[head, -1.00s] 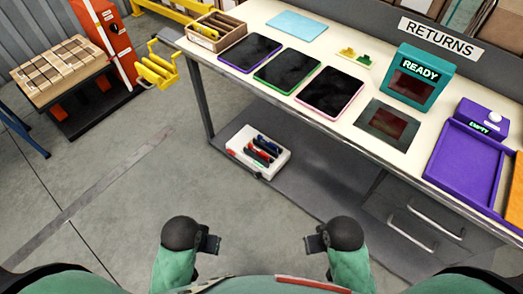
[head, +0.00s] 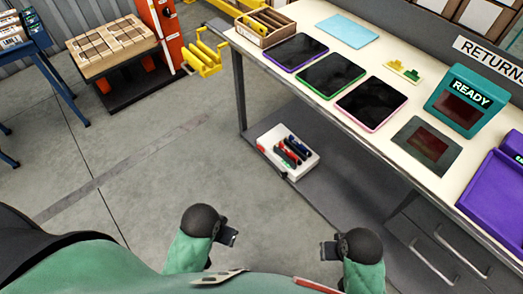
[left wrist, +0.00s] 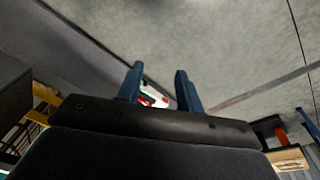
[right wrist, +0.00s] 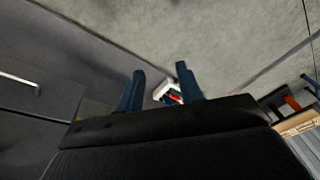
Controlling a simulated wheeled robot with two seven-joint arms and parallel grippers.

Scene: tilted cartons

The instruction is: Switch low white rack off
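The low white rack (head: 307,166) sits on the grey lower shelf under the bench, at its left end. It holds several dark, red and blue items upright in a row. A small detail shows on its front near the lower corner; I cannot make out a switch state. My left gripper (head: 232,237) and my right gripper (head: 326,250) are low in front of my body, apart from the rack and empty. In the left wrist view the open fingers (left wrist: 160,88) frame part of the rack (left wrist: 153,99). In the right wrist view the open fingers (right wrist: 160,88) also have the rack (right wrist: 168,92) beyond them.
The bench top (head: 300,82) above the rack carries several tablets, a teal READY box (head: 462,101) and a purple tray (head: 495,195). Drawers (head: 440,245) stand right of the lower shelf. A yellow holder (head: 205,58) projects at the bench's left end.

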